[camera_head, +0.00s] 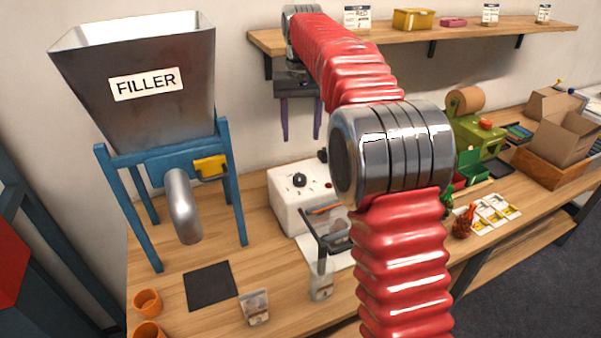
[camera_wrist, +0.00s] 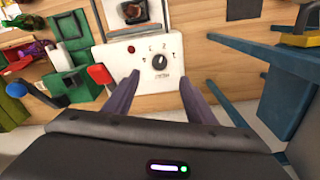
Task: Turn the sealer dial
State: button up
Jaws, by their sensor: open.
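The sealer (camera_head: 285,208) is a white box on the bench. Its black dial (camera_head: 299,180) sits on the top face; in the wrist view the dial (camera_wrist: 160,62) has a pale pointer mark, with printed marks around it. My gripper (camera_head: 300,138) points down above the dial, its purple fingers apart and empty. In the wrist view my gripper (camera_wrist: 159,76) has one fingertip on each side of the dial, with clear space between; the head view shows a gap in height above it. A red button (camera_wrist: 131,49) is beside the dial.
The filler (camera_head: 140,85) on its blue stand is left of the sealer. Bags (camera_head: 254,306) and orange cups (camera_head: 147,302) stand at the front. A wall shelf (camera_head: 420,36) is behind my arm. A green machine (camera_head: 477,135) and cardboard boxes (camera_head: 566,140) are at right.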

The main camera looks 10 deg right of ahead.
aim_at(300, 177)
jog(key=shift+w+f, duration=0.9)
jog(key=shift+w, duration=0.2)
notch_tip(300, 177, down, 14)
jog(key=shift+r, duration=0.1)
jog(key=shift+c, duration=0.4)
jog(key=shift+d, duration=0.1)
jog(key=c, duration=1)
jog(key=shift+o, duration=0.2)
